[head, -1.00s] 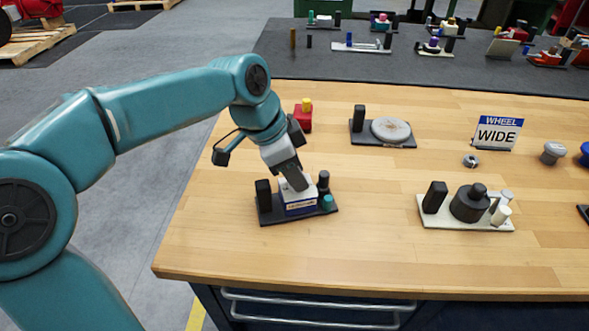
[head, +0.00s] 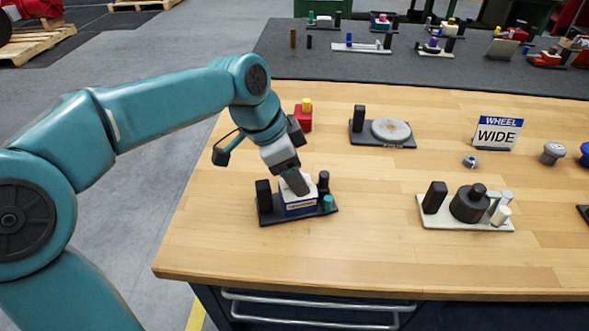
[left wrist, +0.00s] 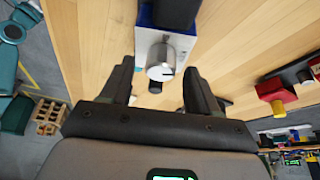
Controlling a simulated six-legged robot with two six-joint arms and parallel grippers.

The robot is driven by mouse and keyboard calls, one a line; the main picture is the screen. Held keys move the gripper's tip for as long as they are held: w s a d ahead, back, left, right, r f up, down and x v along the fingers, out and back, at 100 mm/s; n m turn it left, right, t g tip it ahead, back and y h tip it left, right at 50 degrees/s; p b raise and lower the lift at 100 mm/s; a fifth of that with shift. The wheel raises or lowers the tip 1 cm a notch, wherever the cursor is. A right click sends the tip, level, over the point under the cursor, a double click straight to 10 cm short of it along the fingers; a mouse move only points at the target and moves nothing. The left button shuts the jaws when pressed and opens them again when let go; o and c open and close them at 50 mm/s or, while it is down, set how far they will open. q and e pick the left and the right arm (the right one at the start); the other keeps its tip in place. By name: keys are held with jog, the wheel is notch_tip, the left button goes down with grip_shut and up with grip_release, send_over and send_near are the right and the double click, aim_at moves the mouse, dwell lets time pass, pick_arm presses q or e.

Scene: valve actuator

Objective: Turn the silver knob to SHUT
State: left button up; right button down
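The silver knob (left wrist: 160,63) is on the face of a white and blue valve box (left wrist: 170,45) in the left wrist view. A dark mark on the knob points to the right there. The box (head: 300,211) sits on a dark base plate (head: 270,219) in the head view, where my gripper hides the knob. My left gripper (left wrist: 156,68) is open, with one finger on each side of the knob and visible gaps between. The fingers (head: 295,184) are over the top of the box in the head view. No SHUT label is readable. My right gripper is not in view.
Black posts (head: 264,196) and (head: 323,183) and a teal cap (head: 328,203) stand close to the box. A red block (head: 303,118) is behind. A round disc fixture (head: 391,130) and a white-plate fixture (head: 466,206) are to the right. Bare wood lies in front.

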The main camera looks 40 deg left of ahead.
pick_arm(q)
jog(key=p+v, duration=0.3)
jog(key=v, duration=1.3)
jog(key=shift+r, duration=0.15)
